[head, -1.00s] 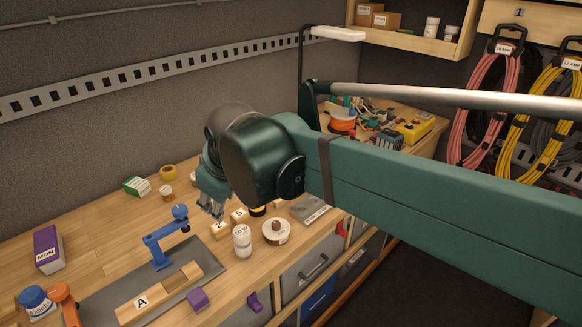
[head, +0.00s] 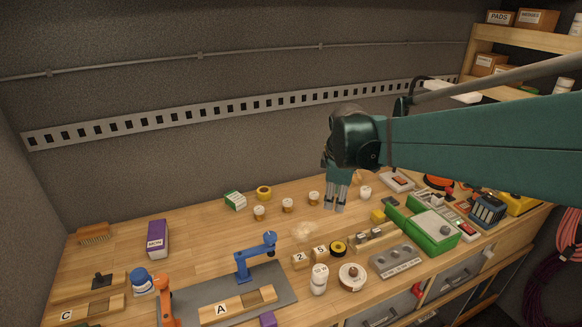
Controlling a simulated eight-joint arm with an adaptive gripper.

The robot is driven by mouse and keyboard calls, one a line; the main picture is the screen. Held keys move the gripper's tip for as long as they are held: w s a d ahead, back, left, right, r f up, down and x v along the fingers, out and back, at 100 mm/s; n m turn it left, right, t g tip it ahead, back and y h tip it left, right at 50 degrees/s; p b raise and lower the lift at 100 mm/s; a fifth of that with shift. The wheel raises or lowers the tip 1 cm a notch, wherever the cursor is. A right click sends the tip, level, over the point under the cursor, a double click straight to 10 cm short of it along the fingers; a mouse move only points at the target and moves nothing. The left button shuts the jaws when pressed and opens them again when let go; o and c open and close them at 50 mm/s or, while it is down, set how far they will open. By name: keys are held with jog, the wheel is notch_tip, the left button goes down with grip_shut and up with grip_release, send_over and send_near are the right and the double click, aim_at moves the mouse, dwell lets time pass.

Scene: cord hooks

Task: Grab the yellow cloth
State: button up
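I cannot pick out a yellow cloth for certain. A pale, cream-yellow crumpled patch (head: 304,231) lies on the bench in the middle of the head view and may be a cloth. My gripper (head: 335,208) points down above the bench, to the right of and a little higher in the picture than this patch. Its two fingers show apart with nothing seen between them. A small yellow block-like thing (head: 378,216) is to the right of the gripper.
Green cases (head: 432,230) crowd the right. The left rear bench is mostly clear.

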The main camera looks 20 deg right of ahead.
jog(key=w+d+f+n+g+p, duration=0.1)
jog(key=w+d+n+p, duration=0.25)
jog(key=d, duration=0.55)
jog(key=n+g+p, duration=0.2)
jog(key=n+p, duration=0.3)
jog(key=p, duration=0.2)
send_near(379, 213)
jog(key=shift+d+f, duration=0.3)
jog(key=shift+f, duration=1.05)
jog(key=shift+f+m, duration=0.1)
jog(key=shift+m, duration=0.15)
jog(key=shift+d+f, duration=0.15)
jog(key=shift+f, duration=1)
jog(key=shift+f, duration=0.15)
jog(key=shift+w+d+f, duration=0.1)
jog(key=shift+f, duration=1.1)
jog(key=shift+d+f, duration=0.15)
jog(key=shift+f, duration=1.1)
